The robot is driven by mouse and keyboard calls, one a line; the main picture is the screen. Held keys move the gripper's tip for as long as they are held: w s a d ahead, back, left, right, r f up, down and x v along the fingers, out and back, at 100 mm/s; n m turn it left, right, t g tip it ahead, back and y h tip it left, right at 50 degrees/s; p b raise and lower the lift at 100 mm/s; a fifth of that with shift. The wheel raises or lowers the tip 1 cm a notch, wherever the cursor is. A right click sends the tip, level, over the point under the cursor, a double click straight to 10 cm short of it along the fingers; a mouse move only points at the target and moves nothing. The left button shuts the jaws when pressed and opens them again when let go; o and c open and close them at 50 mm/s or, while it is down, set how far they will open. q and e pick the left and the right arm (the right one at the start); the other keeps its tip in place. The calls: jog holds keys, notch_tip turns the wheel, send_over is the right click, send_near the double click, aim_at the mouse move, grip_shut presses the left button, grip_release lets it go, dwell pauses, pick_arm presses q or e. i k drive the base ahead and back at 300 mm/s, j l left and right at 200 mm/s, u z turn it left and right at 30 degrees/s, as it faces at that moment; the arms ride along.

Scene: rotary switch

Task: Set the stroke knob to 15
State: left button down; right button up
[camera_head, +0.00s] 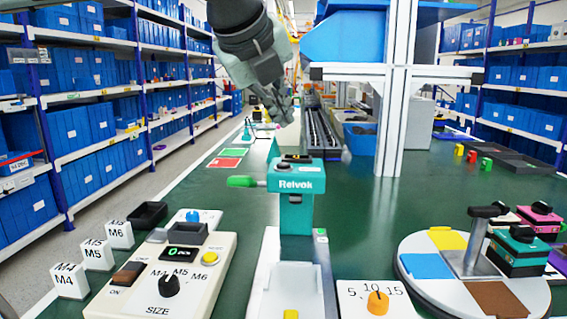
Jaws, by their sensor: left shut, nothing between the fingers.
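The stroke knob (378,302) is orange and sits on a white plate (352,292) at the bottom edge, right of centre. The plate carries the marks 5, 10 and 15 from left to right. The knob's narrow end points up, roughly toward the 10. My left gripper (281,112) is shut and empty. It hangs high behind the teal Reivok machine, well away from the knob. My right gripper does not show.
The teal machine (297,181) with a green handle stands in the middle. A cream SIZE panel (205,290) with a black knob is on the left. A round turntable (425,285) with coloured sections is on the right. A white post (394,130) rises behind.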

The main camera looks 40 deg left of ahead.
aim_at(378, 302)
jog(key=k+l, duration=0.15)
jog(key=k, duration=0.35)
jog(key=k+l, duration=0.2)
jog(key=k, duration=0.25)
jog(key=k+l, duration=0.15)
jog(key=k, duration=0.35)
